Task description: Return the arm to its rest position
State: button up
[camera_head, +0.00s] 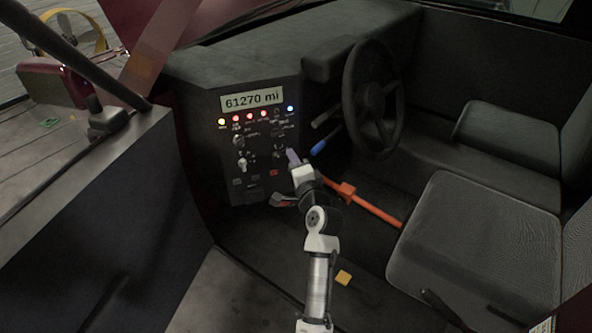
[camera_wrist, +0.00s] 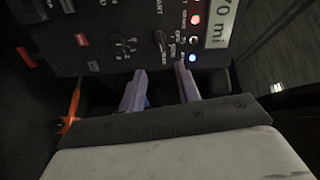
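My gripper (camera_head: 292,157) is in front of the dashboard panel, at the end of my white and black arm, which reaches forward from the bottom of the head view. In the wrist view, the two purple-grey fingers of my gripper (camera_wrist: 160,88) stand apart with a gap between them, and nothing shows held there. The control panel (camera_head: 258,150) has a mileage display (camera_head: 252,100), a row of coloured lights and several knobs and switches. In the wrist view the panel (camera_wrist: 110,35) appears turned sideways beyond the fingertips. Whether the fingers touch the panel cannot be told.
A black steering wheel (camera_head: 372,98) and a blue-tipped lever (camera_head: 318,147) are right of my gripper. An orange bar (camera_head: 375,207) runs close to my arm. Grey seats (camera_head: 475,245) fill the right side.

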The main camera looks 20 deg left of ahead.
jog(key=shift+v, duration=1)
